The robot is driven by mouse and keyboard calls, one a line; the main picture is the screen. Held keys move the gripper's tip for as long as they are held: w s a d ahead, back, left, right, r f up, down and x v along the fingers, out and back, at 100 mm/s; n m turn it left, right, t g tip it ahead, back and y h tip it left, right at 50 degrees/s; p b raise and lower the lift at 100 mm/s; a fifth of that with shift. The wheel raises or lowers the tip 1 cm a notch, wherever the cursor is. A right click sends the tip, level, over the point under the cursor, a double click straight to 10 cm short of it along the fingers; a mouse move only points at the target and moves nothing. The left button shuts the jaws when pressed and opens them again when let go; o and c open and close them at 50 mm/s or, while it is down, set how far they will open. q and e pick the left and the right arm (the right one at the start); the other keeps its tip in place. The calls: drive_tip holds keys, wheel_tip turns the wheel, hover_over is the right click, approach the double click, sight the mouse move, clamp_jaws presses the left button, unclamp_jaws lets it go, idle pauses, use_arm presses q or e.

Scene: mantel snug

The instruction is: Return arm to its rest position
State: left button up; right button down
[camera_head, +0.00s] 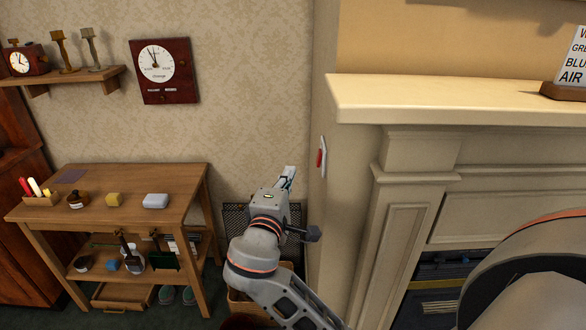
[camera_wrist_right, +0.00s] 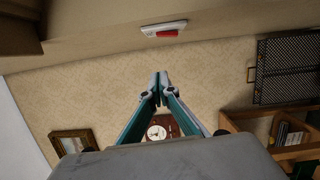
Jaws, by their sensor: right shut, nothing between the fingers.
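My right arm rises from the bottom middle of the head view. Its gripper (camera_head: 289,178) is at the upper end of the arm, in front of the wallpapered wall and left of the fireplace. In the right wrist view the gripper's two teal fingers (camera_wrist_right: 159,88) meet at the tips, shut with nothing between them. A white plate with a red switch (camera_head: 321,157) is on the side of the fireplace, right of the gripper and apart from it. The switch also shows in the wrist view (camera_wrist_right: 166,31), beyond the fingertips. My left gripper is not in view.
A cream mantelpiece (camera_head: 440,101) juts out at the right, with a sign (camera_head: 573,62) on it. A wooden table (camera_head: 117,181) holding small items stands at the left. A wall clock (camera_head: 163,70) and a shelf (camera_head: 62,76) are above. A dark mesh screen (camera_head: 233,216) is behind my arm.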

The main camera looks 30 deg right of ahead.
drive_tip(key=shift+s+a, duration=0.45)
drive_tip(key=shift+s, duration=0.1)
drive_tip(key=s+a+f+y, duration=0.1)
drive_tip(key=a+f+y, duration=0.15)
drive_tip(key=f, duration=0.55)
drive_tip(key=s+a+f+n+y, duration=0.15)
drive_tip(key=f+y, duration=0.25)
drive_tip(key=f, duration=0.5)
drive_tip(key=s+a+f+y, duration=0.1)
drive_tip(key=a+f+y, duration=0.2)
drive_tip(key=f, duration=0.5)
drive_tip(key=s+a+f+m+g+y, duration=0.1)
drive_tip(key=s+a+f+m+y, duration=0.1)
drive_tip(key=s+f, duration=0.5)
drive_tip(key=s+a+f+m+g+y, duration=0.1)
drive_tip(key=s+a+f+m+y, duration=0.1)
drive_tip(key=s+f+m+y, duration=0.2)
drive_tip(key=s+f, duration=0.3)
drive_tip(key=s, duration=0.3)
drive_tip(key=shift+m, duration=0.35)
